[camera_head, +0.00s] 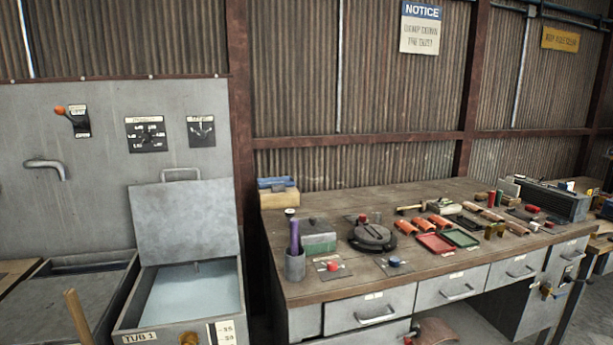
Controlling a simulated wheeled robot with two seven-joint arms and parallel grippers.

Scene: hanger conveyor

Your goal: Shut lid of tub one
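Tub one (124,317) stands at the lower left, with a "TUB 1" label on its front rim and pale bluish liquid (195,290) inside. Its grey metal lid (182,222) is open, raised and leaning back against the grey panel behind. A handle (181,173) sits at the lid's upper edge. Neither of my grippers shows in the head view.
Another grey tub (75,290) stands left of tub one, and a wooden stick (76,316) rises in front. A grey panel (90,200) with an orange-knobbed lever (60,110) and dials is behind. A workbench (290,235) crowded with tools stands to the right.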

